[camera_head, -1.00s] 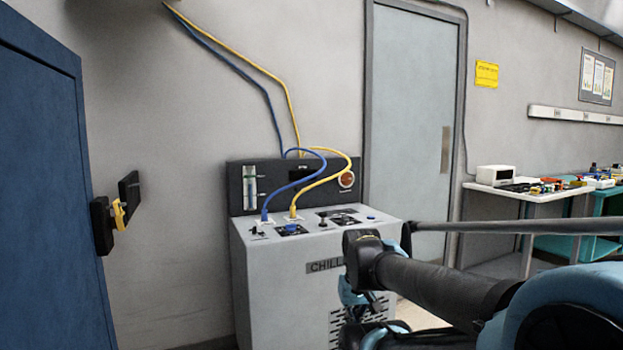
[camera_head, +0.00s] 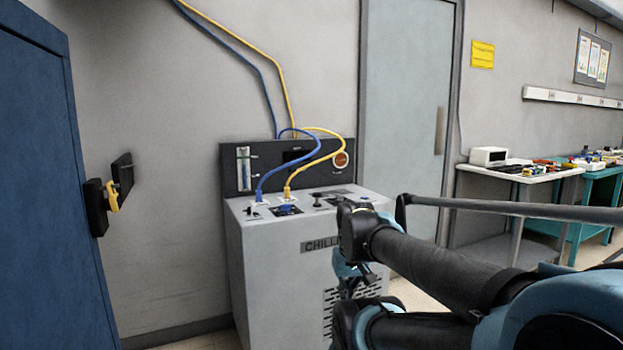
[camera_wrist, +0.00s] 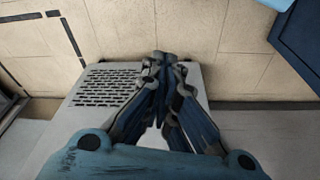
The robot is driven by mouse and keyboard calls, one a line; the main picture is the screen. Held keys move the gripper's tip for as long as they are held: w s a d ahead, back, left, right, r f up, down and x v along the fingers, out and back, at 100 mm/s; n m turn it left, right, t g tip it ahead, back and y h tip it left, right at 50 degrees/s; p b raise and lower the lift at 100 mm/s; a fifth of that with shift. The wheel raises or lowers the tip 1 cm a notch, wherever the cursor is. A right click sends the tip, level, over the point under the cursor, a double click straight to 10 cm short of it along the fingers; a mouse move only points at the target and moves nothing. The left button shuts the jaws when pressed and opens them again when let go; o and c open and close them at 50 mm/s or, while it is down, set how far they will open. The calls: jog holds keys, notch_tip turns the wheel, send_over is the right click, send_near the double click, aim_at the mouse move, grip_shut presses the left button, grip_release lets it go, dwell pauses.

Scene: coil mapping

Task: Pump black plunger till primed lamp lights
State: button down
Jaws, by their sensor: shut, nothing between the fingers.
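The chiller (camera_head: 280,270) is a light grey cabinet with a dark back panel (camera_head: 235,185) in the head view. A small black plunger knob (camera_head: 318,199) stands upright on its top, right of the hose fittings. A round orange-red lamp (camera_head: 341,160) is on the back panel; I cannot tell whether it is the primed lamp or whether it is lit. My gripper (camera_wrist: 161,58) shows in the wrist view, shut and empty, with the chiller's vented front (camera_wrist: 105,85) beyond it. It is apart from the plunger. In the head view my arm covers the chiller's right front.
A blue hose (camera_head: 280,160) and a yellow hose (camera_head: 318,160) arch over the chiller top. A blue cabinet door (camera_head: 40,200) with a black and yellow latch (camera_head: 110,195) stands at left. A white bench (camera_head: 520,172) is at right. Wall space left of the chiller is clear.

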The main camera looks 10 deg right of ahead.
jog(key=w+r+n+t, duration=0.2)
jog(key=w+r, duration=0.8)
jog(key=w, duration=0.3)
notch_tip(320, 180, up, 16)
jog(key=n+t, duration=0.5)
jog(key=n, duration=0.2)
send_over(315, 193)
jog(key=shift+s, duration=0.15)
jog(key=shift+f, duration=0.1)
jog(key=shift+f, duration=4.3)
